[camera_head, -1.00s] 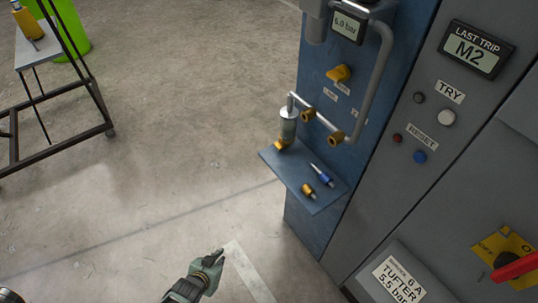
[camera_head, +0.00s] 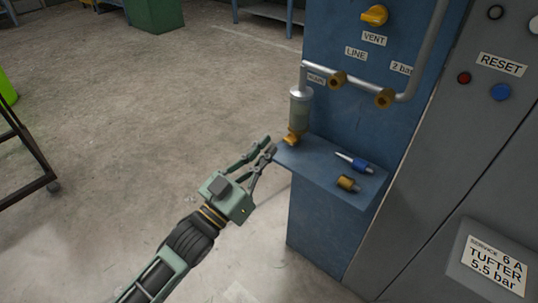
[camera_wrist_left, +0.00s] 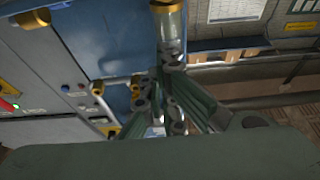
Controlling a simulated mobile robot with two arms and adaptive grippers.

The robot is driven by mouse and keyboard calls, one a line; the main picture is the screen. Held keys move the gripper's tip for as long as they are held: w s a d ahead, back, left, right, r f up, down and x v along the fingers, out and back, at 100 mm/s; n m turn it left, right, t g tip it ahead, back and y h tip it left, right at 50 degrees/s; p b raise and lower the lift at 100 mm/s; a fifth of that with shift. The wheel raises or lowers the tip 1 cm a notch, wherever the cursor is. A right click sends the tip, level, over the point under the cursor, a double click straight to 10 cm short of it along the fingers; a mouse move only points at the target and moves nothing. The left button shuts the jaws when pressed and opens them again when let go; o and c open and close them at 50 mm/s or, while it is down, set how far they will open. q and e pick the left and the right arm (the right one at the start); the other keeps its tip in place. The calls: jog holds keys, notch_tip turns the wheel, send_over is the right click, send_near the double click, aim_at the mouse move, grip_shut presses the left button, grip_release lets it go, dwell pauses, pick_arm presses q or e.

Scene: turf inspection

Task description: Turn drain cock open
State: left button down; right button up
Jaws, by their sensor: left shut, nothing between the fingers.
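The drain cock (camera_head: 291,139) is a small orange-yellow tap under the clear filter bowl (camera_head: 300,110) on the blue panel, just above the small blue shelf. My left gripper (camera_head: 270,145) reaches in from the lower left. It is shut and empty, with its fingertips at the shelf's left edge, a short way left of the cock. In the left wrist view the bowl (camera_wrist_left: 169,25) shows above the fingers; I cannot tell the cock apart there. My right gripper is not in view.
A grey pipe with brass fittings (camera_head: 384,98) runs above, with a yellow vent knob (camera_head: 374,15) higher up.

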pick_arm(q)
notch_tip(320, 180, up, 2)
jog(key=b, duration=0.1)
send_over(291, 139)
jog(key=s, duration=0.4)
jog(key=shift+w+a+r, duration=0.15)
jog(key=shift+a+r, duration=0.05)
jog(key=shift+a, duration=0.1)
notch_tip(291, 139, down, 3)
jog(key=shift+a+r+b, duration=0.1)
jog(key=shift+a+b, duration=0.05)
jog(key=shift+b, duration=0.25)
jog(key=shift+f, duration=0.5)
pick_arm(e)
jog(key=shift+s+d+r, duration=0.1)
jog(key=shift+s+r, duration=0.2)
